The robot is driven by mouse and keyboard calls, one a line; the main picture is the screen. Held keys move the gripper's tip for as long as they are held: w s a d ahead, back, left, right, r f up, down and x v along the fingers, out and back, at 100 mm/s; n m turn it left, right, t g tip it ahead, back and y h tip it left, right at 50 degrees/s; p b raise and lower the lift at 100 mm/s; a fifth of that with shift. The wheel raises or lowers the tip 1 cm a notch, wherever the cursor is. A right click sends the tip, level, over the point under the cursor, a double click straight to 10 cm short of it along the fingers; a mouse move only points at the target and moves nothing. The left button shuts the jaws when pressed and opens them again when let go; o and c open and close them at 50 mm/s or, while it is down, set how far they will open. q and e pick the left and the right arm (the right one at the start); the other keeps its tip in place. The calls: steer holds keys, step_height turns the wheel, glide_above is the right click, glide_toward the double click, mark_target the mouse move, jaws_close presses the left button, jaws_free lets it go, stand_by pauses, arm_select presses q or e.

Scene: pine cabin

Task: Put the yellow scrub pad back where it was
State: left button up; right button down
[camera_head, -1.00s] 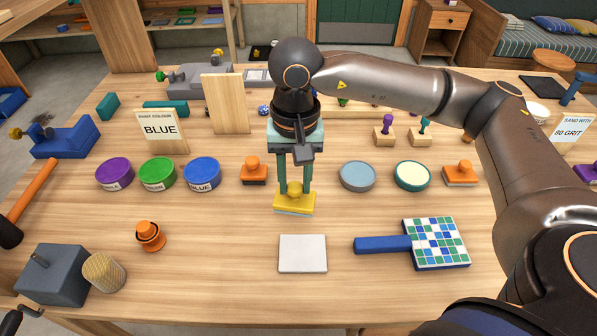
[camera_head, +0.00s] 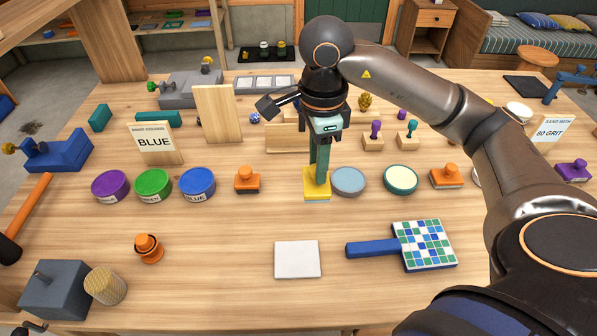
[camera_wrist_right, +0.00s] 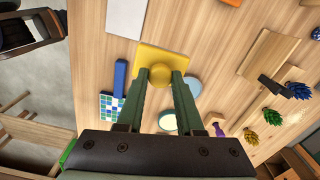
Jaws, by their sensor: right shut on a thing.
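The yellow scrub pad (camera_head: 316,193) is a flat yellow block with a round knob, in the middle of the workbench in the head view. My right gripper (camera_head: 319,172) points down and is shut on the knob. The wrist view also shows the scrub pad (camera_wrist_right: 163,55), with its knob between the green fingers (camera_wrist_right: 161,76). The pad is just left of a grey-blue round disc (camera_head: 348,181). I cannot tell whether it touches the bench or hangs slightly above it. The knob is partly hidden by the fingers. My left gripper is not in view.
An orange-knobbed block (camera_head: 247,180) and a blue tin (camera_head: 197,186) stand to the left. A cream-topped green tin (camera_head: 400,180) and another orange-knobbed block (camera_head: 446,177) stand to the right. A white square (camera_head: 297,260) and a tiled paddle (camera_head: 425,246) lie nearer. Bench between them is bare.

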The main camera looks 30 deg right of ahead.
steer(key=shift+w+d+f, duration=0.45)
steer(key=shift+w+f, duration=1.25)
steer(key=shift+f, duration=0.2)
steer(key=shift+w+d+f, duration=0.5)
steer(key=shift+w+f, duration=1.2)
steer(key=shift+f, duration=0.25)
steer(key=shift+w+d+f, duration=0.45)
steer(key=shift+w+f, duration=1.25)
steer(key=shift+f, duration=0.2)
steer(key=shift+f, duration=0.2)
steer(key=c, duration=0.5)
jaws_free()
steer(key=shift+c, duration=0.2)
steer(key=shift+r, duration=0.15)
step_height(320, 180, up, 12)
